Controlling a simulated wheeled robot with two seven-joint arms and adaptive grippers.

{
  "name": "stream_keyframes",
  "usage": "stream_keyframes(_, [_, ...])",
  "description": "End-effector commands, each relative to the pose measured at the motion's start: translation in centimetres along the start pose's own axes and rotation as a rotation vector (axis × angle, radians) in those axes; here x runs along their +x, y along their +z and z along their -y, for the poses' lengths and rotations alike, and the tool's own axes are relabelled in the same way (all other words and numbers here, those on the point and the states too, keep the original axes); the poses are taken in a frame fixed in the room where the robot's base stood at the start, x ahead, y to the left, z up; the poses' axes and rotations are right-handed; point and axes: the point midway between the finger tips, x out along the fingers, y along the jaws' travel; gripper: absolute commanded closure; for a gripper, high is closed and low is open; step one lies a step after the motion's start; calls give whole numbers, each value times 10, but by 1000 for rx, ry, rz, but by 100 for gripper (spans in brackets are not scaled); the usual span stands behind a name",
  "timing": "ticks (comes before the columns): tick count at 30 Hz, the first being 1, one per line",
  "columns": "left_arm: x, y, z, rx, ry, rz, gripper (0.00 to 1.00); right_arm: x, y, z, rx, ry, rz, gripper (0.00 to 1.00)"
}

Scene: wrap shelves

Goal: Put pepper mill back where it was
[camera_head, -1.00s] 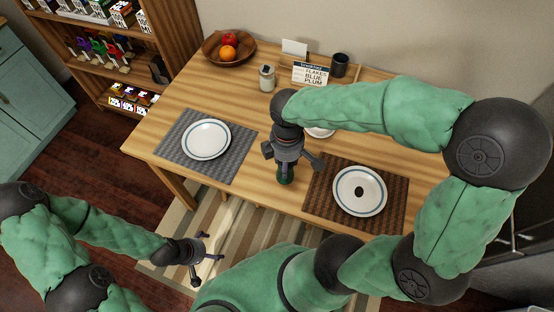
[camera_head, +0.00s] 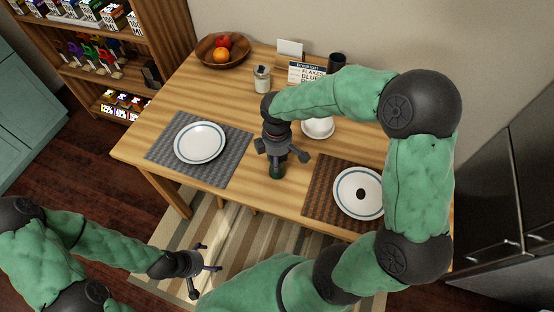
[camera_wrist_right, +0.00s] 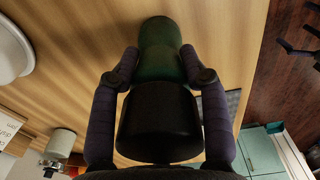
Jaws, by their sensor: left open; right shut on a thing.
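The pepper mill shows as a dark green body (camera_wrist_right: 158,60) with a black top (camera_wrist_right: 155,120) in the right wrist view. In the head view its green lower part (camera_head: 276,171) shows below my right gripper (camera_head: 281,158). My right gripper is shut on the mill, with one finger on each side. It holds it upright over the table between the two placemats; I cannot tell whether its base touches the wood. My left gripper (camera_head: 207,269) is open and empty, low in front of the table above the striped rug.
A gray mat with a plate (camera_head: 200,143) lies left of the mill, a brown mat with a plate (camera_head: 360,192) right. Behind stand a white bowl (camera_head: 318,128), a glass jar (camera_head: 262,79), a fruit bowl (camera_head: 223,60), a sign (camera_head: 307,73) and a dark cup (camera_head: 336,62).

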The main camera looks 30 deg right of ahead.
Motion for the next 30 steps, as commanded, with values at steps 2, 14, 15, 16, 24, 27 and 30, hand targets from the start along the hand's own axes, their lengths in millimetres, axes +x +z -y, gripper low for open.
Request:
stream_keyframes(2, [0,0,0,0,0,0,9,-1,0,-1,1,3,-1,94])
stream_keyframes(14, [1,0,0,0,0,0,9,2,0,0,0,1,-1,30])
stream_keyframes(15, [1,0,0,0,0,0,9,2,0,0,0,1,-1,30])
stream_keyframes(16, [1,0,0,0,0,0,9,2,0,0,0,1,-1,30])
stream_keyframes(24, [0,0,0,0,0,0,9,1,0,0,1,2,-1,30])
stream_keyframes(27, [-3,0,-1,0,0,0,9,-6,0,-1,1,3,-2,30])
stream_keyframes(30, [-9,0,-3,0,0,0,9,-20,0,-1,1,3,-2,30])
